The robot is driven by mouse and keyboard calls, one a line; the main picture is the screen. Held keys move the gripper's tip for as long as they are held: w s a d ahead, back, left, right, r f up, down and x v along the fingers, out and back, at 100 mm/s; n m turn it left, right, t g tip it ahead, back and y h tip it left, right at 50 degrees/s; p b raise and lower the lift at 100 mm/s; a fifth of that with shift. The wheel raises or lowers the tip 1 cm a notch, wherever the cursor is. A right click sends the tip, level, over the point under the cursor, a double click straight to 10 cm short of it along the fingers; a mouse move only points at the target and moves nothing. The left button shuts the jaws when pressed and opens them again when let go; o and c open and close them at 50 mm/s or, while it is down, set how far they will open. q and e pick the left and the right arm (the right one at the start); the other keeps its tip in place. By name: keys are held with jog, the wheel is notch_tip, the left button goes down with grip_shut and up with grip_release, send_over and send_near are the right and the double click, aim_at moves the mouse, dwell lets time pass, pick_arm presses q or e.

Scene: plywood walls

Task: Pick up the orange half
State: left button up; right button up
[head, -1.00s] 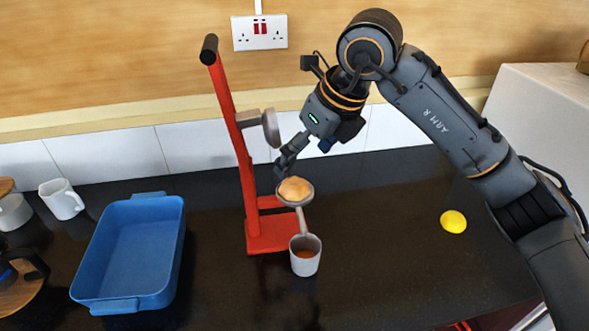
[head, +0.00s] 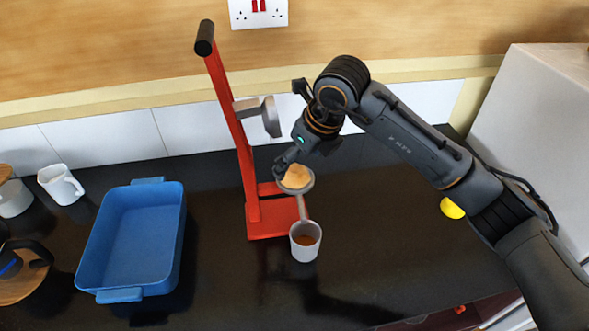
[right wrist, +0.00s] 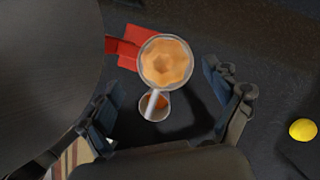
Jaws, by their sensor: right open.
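The orange half (head: 296,176) sits in the round cup of the red juice press (head: 250,175), above a small mug with orange liquid (head: 305,248). In the right wrist view the orange half (right wrist: 165,63) shows from above, its rim ringed by the grey cup. My right gripper (head: 285,168) is close beside the orange half at the press. Its fingers (right wrist: 170,108) are spread wide apart in the right wrist view, with nothing between them touching. My left gripper is not in view.
A blue baking dish (head: 85,262) stands left of the press. A white mug (head: 60,184) is farther left. A yellow lemon (head: 452,208) lies to the right, partly behind my right arm. The press's upper plate (head: 270,117) hangs above the orange half.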

aim_at(297, 170)
jog(key=x, duration=0.1)
jog(key=p+x, duration=0.1)
jog(key=x, duration=0.1)
jog(key=shift+d+f, duration=0.2)
jog(key=shift+d, duration=0.1)
jog(key=shift+f, duration=0.2)
jog(key=shift+a, duration=0.1)
jog(key=shift+c, duration=1)
jog(key=c, duration=1)
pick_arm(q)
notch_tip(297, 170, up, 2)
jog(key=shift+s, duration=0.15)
pick_arm(e)
jog(key=shift+c, duration=0.8)
jog(key=shift+r, duration=0.1)
